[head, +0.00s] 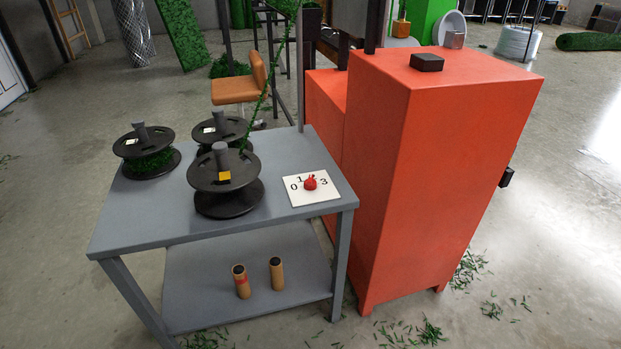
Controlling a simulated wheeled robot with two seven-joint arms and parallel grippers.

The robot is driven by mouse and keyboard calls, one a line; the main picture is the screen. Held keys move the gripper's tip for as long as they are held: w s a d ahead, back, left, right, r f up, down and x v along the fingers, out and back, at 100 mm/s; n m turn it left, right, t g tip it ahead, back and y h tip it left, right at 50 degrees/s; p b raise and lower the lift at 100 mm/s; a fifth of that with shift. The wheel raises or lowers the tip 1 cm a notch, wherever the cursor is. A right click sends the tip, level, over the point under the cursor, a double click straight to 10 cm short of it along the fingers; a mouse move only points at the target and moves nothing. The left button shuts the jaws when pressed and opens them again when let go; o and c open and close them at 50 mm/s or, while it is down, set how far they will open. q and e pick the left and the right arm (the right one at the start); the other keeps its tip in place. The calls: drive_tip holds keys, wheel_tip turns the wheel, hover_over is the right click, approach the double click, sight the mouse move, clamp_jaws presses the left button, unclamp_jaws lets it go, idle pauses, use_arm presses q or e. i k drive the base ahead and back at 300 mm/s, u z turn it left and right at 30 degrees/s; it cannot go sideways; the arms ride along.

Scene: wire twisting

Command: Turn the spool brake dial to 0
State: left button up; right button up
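The spool brake dial is a small red knob (310,183) on a white plate (324,195) at the right front of the grey table. The plate carries black marks, with 0 on the left, 1 at the top and 3 on the right. Another mark is partly hidden behind the knob. I cannot tell clearly which mark the knob points to. Neither of my grippers shows in the head view.
Several black spools stand on the grey table (150,222), the nearest (226,200) left of the dial. A tall orange-red cabinet (440,170) stands right beside the table. Two tan cylinders (241,281) (276,274) stand on the lower shelf. Floor in front is open.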

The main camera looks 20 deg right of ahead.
sight(309, 184)
drive_tip(key=z, duration=0.45)
drive_tip(key=i, duration=1.15)
drive_tip(key=u, duration=0.4)
